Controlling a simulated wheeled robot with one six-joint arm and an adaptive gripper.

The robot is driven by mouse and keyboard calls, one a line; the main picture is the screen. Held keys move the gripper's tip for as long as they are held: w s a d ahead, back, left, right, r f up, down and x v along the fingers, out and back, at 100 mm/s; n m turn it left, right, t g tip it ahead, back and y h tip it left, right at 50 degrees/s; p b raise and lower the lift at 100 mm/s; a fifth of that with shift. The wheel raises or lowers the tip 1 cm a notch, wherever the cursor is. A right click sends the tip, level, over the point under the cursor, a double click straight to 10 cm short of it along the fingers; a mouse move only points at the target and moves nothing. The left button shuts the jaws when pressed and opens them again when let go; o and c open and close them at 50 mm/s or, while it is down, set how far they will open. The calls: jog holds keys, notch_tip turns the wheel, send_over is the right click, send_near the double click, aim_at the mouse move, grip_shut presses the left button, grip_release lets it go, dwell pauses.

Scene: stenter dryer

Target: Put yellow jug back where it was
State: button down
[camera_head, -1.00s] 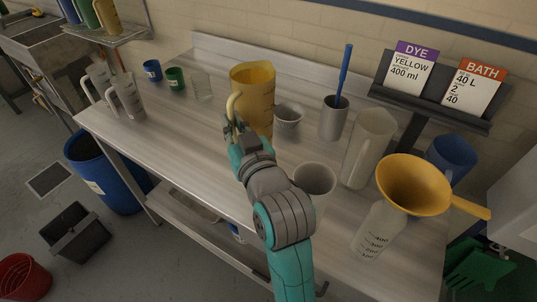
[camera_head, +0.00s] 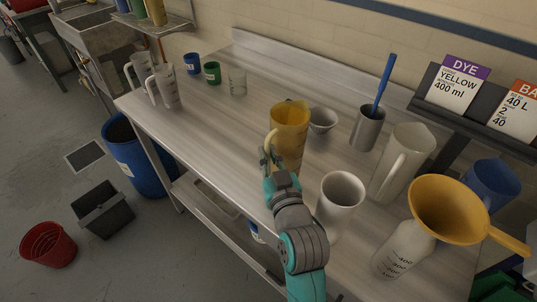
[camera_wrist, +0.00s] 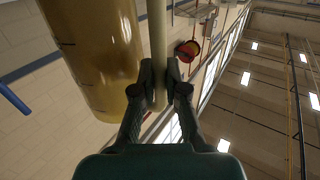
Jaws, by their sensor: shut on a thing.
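The yellow jug (camera_head: 290,135) is upright over the middle of the metal table (camera_head: 225,125), in front of a small grey bowl (camera_head: 322,121). My gripper (camera_head: 268,157) is shut on its handle. I cannot tell whether its base touches the table. In the wrist view the jug's yellow wall (camera_wrist: 95,50) fills the upper left, and its pale handle (camera_wrist: 158,50) runs between the two fingertips (camera_wrist: 160,85).
A white cup (camera_head: 340,190) stands close at the right. Blue and green cups (camera_head: 212,73) stand at the far left. The table left of the jug is clear.

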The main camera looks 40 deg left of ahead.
jog(key=shift+f, duration=0.1)
jog(key=c, duration=1.2)
grip_release()
jog(key=shift+d, duration=0.1)
jog(key=v, duration=1.2)
